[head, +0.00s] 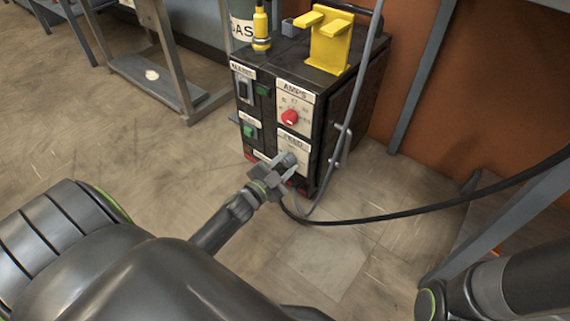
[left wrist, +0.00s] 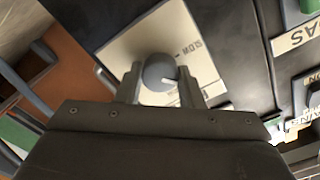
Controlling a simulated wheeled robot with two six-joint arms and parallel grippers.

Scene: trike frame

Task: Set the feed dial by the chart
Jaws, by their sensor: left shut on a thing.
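The black welding machine (head: 320,125) stands on the floor with labelled plates on its front. Its grey feed dial (head: 290,159) sits on the lower right plate, marked FEED. My left gripper (head: 280,167) is at this dial, shut on it. In the left wrist view the two fingers of my left gripper (left wrist: 160,82) are on either side of the round grey dial (left wrist: 157,70), which has a white pointer mark. The plate beside it reads SLOW. The chart is not seen. My right gripper is not in view; only part of my right arm shows at the lower right.
A red knob (head: 290,117) sits on the AMPS plate above. A green switch (head: 249,131) is to the left. A yellow holder (head: 328,40) stands on top. A black cable (head: 400,213) and a grey hose run in front.

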